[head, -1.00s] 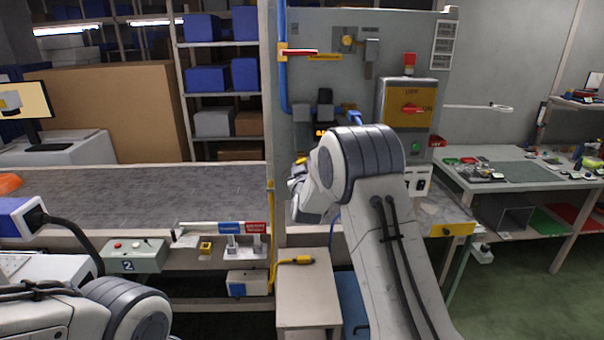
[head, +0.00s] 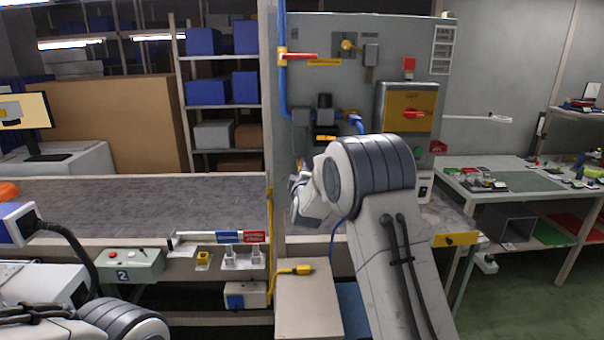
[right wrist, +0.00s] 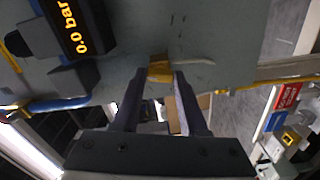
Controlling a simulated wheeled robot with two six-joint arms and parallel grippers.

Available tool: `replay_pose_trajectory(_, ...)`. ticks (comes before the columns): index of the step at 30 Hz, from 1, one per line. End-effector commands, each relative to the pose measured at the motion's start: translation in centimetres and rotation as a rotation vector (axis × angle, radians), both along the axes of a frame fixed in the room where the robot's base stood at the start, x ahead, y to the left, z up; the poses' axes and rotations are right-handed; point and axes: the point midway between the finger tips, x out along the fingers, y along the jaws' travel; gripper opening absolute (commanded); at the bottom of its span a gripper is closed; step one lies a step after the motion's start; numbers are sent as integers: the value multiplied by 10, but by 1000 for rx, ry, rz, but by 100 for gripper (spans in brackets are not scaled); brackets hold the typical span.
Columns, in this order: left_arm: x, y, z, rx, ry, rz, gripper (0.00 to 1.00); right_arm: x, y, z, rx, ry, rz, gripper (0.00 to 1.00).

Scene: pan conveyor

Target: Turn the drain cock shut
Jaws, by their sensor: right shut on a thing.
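In the head view my right gripper (head: 302,172) is small and partly covered by my arm, at the panel below the dark pressure unit (head: 325,115). The handle's exact angle is hard to tell. In the right wrist view the pressure display (right wrist: 72,25) reads 0.0 bar.
The grey panel (head: 400,45) carries a blue pipe (head: 283,90), a red lever (head: 300,57) and a switch box (head: 409,112) with a red knob. The conveyor (head: 140,205) runs at left. A workbench (head: 520,170) stands at right.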

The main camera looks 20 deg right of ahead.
Motion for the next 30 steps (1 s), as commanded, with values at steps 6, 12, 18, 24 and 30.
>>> replay_pose_trajectory(6,0,0,0,0,0,0,50,0,1,-1,-137,41,2,0)
replay_pose_trajectory(12,0,0,0,0,0,0,50,0,1,-1,-216,64,2,0)
replay_pose_trajectory(18,0,0,0,0,0,0,50,0,1,-1,-252,74,2,0)
replay_pose_trajectory(24,0,0,0,0,0,0,50,0,1,-1,-261,77,4,0)
replay_pose_trajectory(30,0,0,0,0,0,0,50,0,2,-1,-261,77,4,0)
